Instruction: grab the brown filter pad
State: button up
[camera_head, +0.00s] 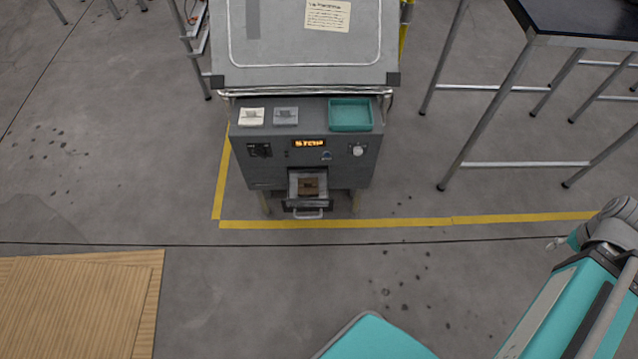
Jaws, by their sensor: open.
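The brown filter pad (308,187) is a small, dark brown block with a mark on it. It lies in the light, pulled-out drawer (295,199) at the bottom front of the grey machine (300,168). My gripper (556,244) shows only as a small, pale tip at the right, beside my teal arm. It is open and well to the right of the drawer, apart from the pad. Most of the gripper is hidden or too small to make out.
The machine's shelf holds a white pad (251,117), a grey pad (286,116) and a teal tray (350,115). A lit display (309,143) reads STOP. A black-topped table (590,20) stands at the right, a wooden surface (75,305) lower left. Floor before the drawer is clear.

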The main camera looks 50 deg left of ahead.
aim_at(306, 186)
jog(key=z, duration=1.35)
jog(key=k, duration=1.4)
jog(key=u, duration=1.3)
